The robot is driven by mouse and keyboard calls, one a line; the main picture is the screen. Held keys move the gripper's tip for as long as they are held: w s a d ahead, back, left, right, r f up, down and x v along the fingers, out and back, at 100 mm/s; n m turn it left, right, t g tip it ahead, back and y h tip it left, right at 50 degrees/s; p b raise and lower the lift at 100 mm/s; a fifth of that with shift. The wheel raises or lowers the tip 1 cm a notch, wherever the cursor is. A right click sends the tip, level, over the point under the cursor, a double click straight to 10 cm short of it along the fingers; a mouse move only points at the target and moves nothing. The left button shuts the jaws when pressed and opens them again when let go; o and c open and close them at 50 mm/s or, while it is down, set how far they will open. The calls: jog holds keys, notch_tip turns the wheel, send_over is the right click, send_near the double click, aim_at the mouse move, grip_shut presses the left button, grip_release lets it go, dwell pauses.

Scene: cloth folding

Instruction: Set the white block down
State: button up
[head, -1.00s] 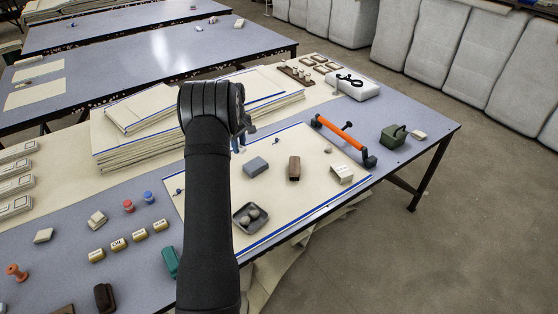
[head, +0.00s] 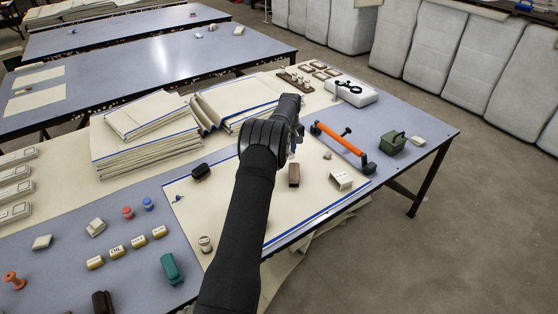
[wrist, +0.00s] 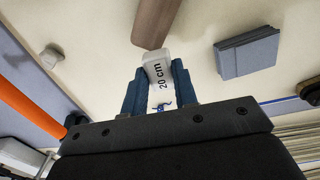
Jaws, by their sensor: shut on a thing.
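The white block (wrist: 156,66), marked "20 cm", sits between the blue fingers of my gripper (wrist: 158,82) in the wrist view. The fingers are shut on its sides. Its far end is close to the end of a brown block (wrist: 157,22); I cannot tell if they touch. I cannot tell whether the white block rests on the cream cloth (wrist: 105,65) or hangs just above it. In the head view my arm hides the held block, and the brown block (head: 294,174) stands just right of my gripper.
A small round weight (wrist: 51,55) and an orange-handled tool (wrist: 28,106) are to the left. In the head view another white block (head: 341,181) stands near the cloth's right edge. Stacked cloths (head: 145,145) lie behind.

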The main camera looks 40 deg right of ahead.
jog(key=w+f, duration=0.1)
jog(key=w+a+f, duration=0.1)
jog(key=w, duration=0.2)
jog(key=shift+w+a+f, duration=0.25)
jog(key=shift+f, duration=2.15)
jog(key=shift+f, duration=0.1)
jog(key=o, duration=0.9)
jog(key=shift+o, duration=0.2)
notch_tip(320, 180, up, 12)
